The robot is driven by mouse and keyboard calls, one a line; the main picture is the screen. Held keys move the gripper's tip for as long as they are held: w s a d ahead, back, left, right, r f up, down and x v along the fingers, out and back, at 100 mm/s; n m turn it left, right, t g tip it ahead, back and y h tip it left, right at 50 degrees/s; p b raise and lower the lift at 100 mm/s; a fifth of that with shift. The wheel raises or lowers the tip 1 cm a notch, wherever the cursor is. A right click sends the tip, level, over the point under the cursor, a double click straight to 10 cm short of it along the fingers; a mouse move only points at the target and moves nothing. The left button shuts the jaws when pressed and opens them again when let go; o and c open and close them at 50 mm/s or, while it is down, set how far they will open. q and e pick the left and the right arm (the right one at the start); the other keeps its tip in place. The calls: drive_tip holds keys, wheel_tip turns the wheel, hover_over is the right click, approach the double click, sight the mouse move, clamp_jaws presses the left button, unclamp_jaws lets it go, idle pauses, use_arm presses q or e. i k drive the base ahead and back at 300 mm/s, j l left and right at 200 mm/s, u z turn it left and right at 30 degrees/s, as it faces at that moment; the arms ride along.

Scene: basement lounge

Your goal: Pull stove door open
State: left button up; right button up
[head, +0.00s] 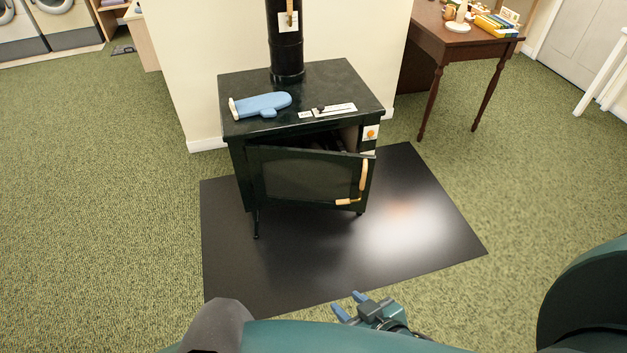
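The dark green stove (300,95) stands ahead of me on four-cornered legs over a black floor plate. Its door (305,177) is ajar: the right edge stands out from the body, and a dark gap shows above it. A wooden handle (363,178) sits at the door's right side, with a light wooden piece (348,202) at its lower end. My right gripper (348,303) is low at the bottom middle, its blue-tipped fingers spread and empty. It is apart from the door and handle. My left gripper is not in view.
A blue oven mitt (262,105) and small cards (336,110) lie on the stove top. A black stovepipe (286,50) rises behind. The black floor plate (425,215) is clear in front. A wooden desk (450,35) stands at back right. Open green carpet (110,200) lies left.

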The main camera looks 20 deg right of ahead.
sight(290, 175)
drive_tip(key=i+l, duration=0.1)
drive_tip(key=l, duration=0.35)
drive_tip(key=l+z, duration=0.15)
drive_tip(key=l, duration=0.3)
drive_tip(key=i+l, duration=0.15)
drive_tip(key=l, duration=0.25)
drive_tip(key=i+l+z, duration=0.15)
drive_tip(key=l, duration=0.3)
drive_tip(key=i+l, duration=0.1)
drive_tip(key=l, duration=0.3)
drive_tip(key=i+l+z, duration=0.15)
drive_tip(key=l, duration=0.25)
drive_tip(key=i+l, duration=0.1)
drive_tip(key=i, duration=0.25)
